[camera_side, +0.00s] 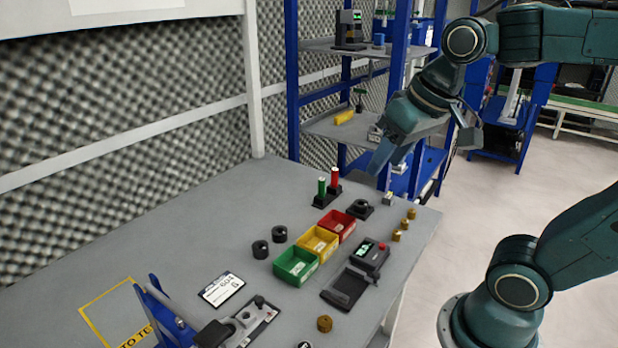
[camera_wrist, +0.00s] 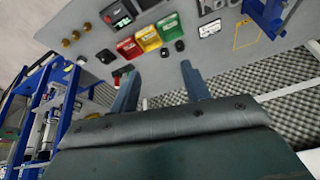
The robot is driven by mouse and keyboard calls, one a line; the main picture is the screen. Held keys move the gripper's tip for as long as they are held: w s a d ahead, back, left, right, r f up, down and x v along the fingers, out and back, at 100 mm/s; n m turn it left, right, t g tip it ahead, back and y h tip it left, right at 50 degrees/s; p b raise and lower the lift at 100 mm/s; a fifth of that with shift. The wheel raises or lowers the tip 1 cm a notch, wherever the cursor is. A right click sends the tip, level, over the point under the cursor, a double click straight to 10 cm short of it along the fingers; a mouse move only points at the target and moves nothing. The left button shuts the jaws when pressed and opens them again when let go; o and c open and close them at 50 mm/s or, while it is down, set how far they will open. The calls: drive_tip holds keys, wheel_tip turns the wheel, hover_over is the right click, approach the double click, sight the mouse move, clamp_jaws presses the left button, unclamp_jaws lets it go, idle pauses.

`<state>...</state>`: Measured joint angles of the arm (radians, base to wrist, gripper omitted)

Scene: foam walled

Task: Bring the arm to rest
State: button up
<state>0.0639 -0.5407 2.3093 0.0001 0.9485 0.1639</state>
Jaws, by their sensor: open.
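My gripper (camera_side: 374,172) hangs in the air above the far right end of the grey table (camera_side: 180,215), pointing down and to the left. In the wrist view my gripper (camera_wrist: 160,69) shows its two blue-grey fingers apart with nothing between them. The gripper is open and touches nothing that I can see. My arm reaches in from the upper right in the side view.
Green (camera_side: 296,265), yellow (camera_side: 318,243) and red (camera_side: 337,224) bins stand in a row. A display device (camera_side: 372,255), several brass pieces (camera_side: 324,323) and a blue clamp fixture (camera_side: 160,312) are around them. A blue shelf rack (camera_side: 292,80) stands behind. The table's left part is mostly bare.

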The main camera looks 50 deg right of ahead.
drive_tip(key=s+a+f+n, duration=0.1)
drive_tip(key=s+f+n, duration=0.1)
drive_tip(key=s, duration=0.3)
drive_tip(key=shift+s+a+f+n+t, duration=0.15)
drive_tip(key=shift+a+f+n+t, duration=0.15)
drive_tip(key=shift+f+t, duration=0.15)
